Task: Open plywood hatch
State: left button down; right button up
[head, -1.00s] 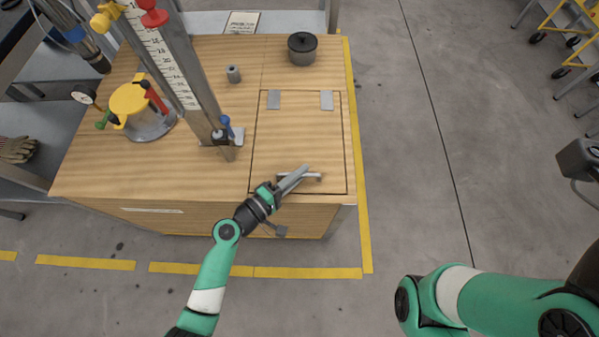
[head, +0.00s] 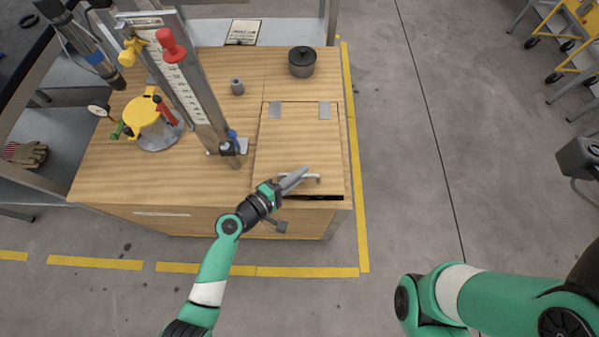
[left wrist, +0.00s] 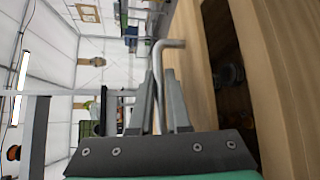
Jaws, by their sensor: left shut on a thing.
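The plywood hatch (head: 297,143) is set in the wooden bench top, with two grey hinges (head: 275,111) along its far edge. Its near edge is raised a little, with a dark gap (head: 318,196) below it. My left gripper (head: 303,173) is shut on the metal handle (head: 314,178) near the hatch's front edge. The left wrist view shows the fingers on the handle (left wrist: 162,55), and a dark opening (left wrist: 226,70) beside the hatch with a blurred dark object inside. My right arm shows at lower right, but its gripper is out of view.
A measuring post (head: 190,90) stands on the bench left of the hatch, with a yellow-topped device (head: 141,112) further left. A dark lidded pot (head: 302,63) and a small grey cylinder (head: 237,87) stand behind. Open floor lies to the right.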

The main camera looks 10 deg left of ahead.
pick_arm(q)
jog(key=w+r+n+g+p, duration=0.1)
jog(key=w+r+p, duration=0.2)
jog(key=r+p, duration=0.3)
jog(key=w+a+r+n+g+p, duration=0.1)
jog(key=w+r+g+p, duration=0.1)
jog(key=w+r+p, duration=0.2)
jog(key=shift+r+y+p, duration=0.3)
jog(key=shift+r+p, duration=1.5)
jog(key=shift+r, duration=0.35)
pick_arm(e)
notch_tip(320, 180, up, 16)
pick_arm(q)
jog(key=shift+a, duration=0.1)
pick_arm(e)
jog(key=shift+f, duration=0.15)
jog(key=shift+c, duration=0.3)
